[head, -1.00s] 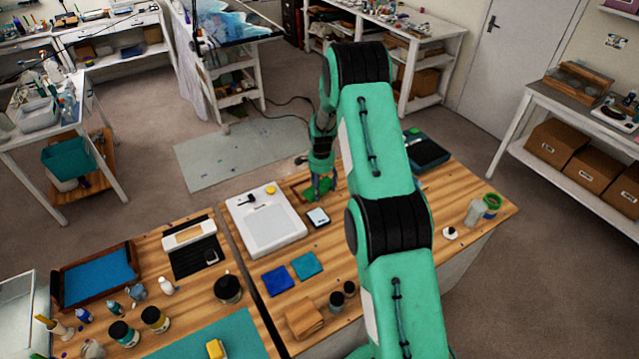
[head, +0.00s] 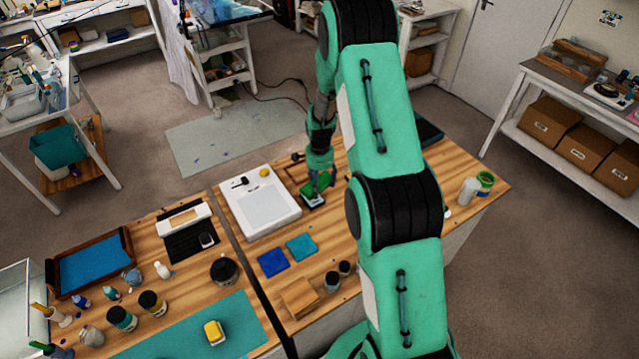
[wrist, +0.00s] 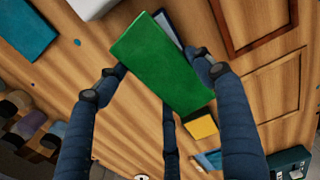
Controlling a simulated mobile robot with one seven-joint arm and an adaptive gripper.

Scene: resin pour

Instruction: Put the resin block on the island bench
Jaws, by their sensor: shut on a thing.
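The green resin block (wrist: 160,62) is held between the fingers of my gripper (wrist: 160,68) in the wrist view. It is tilted in that picture and wood shows around it, so it seems to be above the bench; the height cannot be told. In the head view my gripper (head: 317,186) is over the wooden bench (head: 355,255), beside the white box-like device. Only a little green of the block shows there, over a small pale-topped device (head: 313,204). Which bench is the island bench is not labelled.
A white flat device (head: 262,205) stands left of my gripper. Blue (head: 273,262) and teal (head: 301,247) squares, dark jars (head: 332,281) and a wood block (head: 299,298) lie nearer. A green-rimmed tub (head: 486,183) stands at the right end. Bare wood shows between them.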

